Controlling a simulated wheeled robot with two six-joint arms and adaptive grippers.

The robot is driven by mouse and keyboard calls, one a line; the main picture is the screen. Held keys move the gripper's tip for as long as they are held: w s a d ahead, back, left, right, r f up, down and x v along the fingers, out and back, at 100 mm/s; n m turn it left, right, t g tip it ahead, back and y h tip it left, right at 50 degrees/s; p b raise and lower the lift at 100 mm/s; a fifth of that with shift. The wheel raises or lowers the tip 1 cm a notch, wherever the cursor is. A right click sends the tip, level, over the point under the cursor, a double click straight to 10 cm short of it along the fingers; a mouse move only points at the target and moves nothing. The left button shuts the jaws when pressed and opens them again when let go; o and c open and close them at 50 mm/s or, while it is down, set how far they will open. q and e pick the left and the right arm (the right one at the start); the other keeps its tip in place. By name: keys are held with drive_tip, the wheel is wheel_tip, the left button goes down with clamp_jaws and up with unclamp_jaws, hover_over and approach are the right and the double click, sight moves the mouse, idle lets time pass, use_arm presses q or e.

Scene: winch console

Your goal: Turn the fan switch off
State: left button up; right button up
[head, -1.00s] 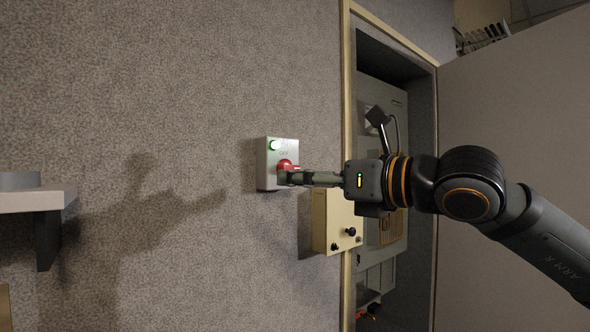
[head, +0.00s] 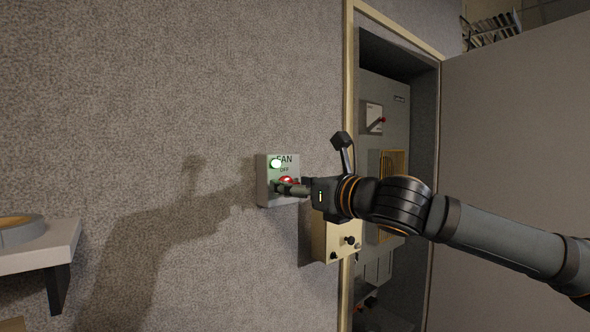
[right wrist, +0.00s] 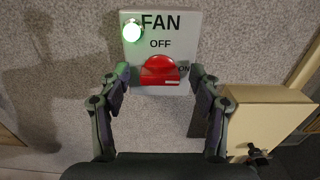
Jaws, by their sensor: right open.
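The fan switch box (head: 265,183) is a pale grey box on the wall, with a lit green lamp (head: 276,163) at its upper left. In the right wrist view its red rotary knob (right wrist: 159,71) sits below the word OFF, with ON printed to its right. A white mark shows on the knob's lower right part. My right gripper (head: 288,188) is open in front of the box. In the right wrist view its fingertips stand on either side of the knob, apart from each other; contact is not clear. My left gripper is not in view.
A beige box (head: 330,238) with black knobs is mounted just below and right of the switch. An open cabinet (head: 400,95) with a recessed panel lies to the right. A shelf (head: 45,246) juts out at the far left. The wall left of the switch is clear.

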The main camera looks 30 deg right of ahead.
drive_tip(key=shift+w, duration=0.1)
drive_tip(key=c, duration=1.1)
drive_tip(key=shift+c, duration=0.2)
drive_tip(key=shift+n, duration=0.3)
drive_tip(key=shift+a+f+n+p, duration=0.1)
drive_tip(key=shift+f+n+p, duration=0.05)
drive_tip(key=shift+n, duration=4.15)
drive_tip(key=shift+a+f+n+p, duration=0.1)
drive_tip(key=shift+n+p, duration=0.05)
drive_tip(key=shift+n, duration=4.45)
